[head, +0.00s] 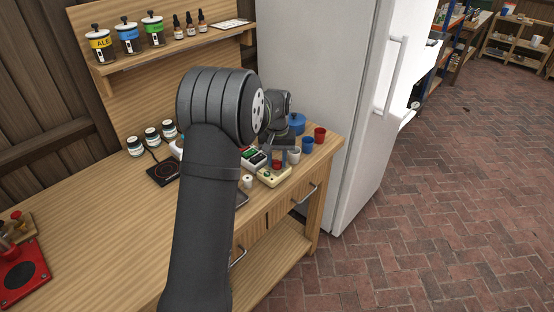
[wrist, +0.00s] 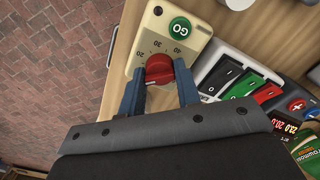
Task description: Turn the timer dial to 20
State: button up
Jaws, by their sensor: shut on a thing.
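The timer is a cream box with a green GO button and a red dial. In the wrist view the timer box (wrist: 150,27) lies at top centre, with the dial (wrist: 158,68) below the GO button (wrist: 180,29). My gripper (wrist: 160,82) is shut on the dial, one blue-grey finger on each side. The dial's exact setting is hard to read. In the head view the timer (head: 272,178) stands near the counter's front edge, with my gripper (head: 279,160) over it.
A switch box (wrist: 239,81) with black, green and red rockers sits close beside the timer. In the head view, blue (head: 307,144) and red (head: 320,134) cups stand to the right, near a blue-lidded pot (head: 296,122). The fridge (head: 318,80) stands behind. The left counter is mostly clear.

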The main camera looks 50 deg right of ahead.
jog(key=m, duration=0.5)
jog(key=shift+m, duration=2.5)
jog(key=o, duration=0.7)
notch_tip(320, 180, up, 18)
jog(key=shift+f, duration=0.25)
jog(key=shift+f, duration=0.1)
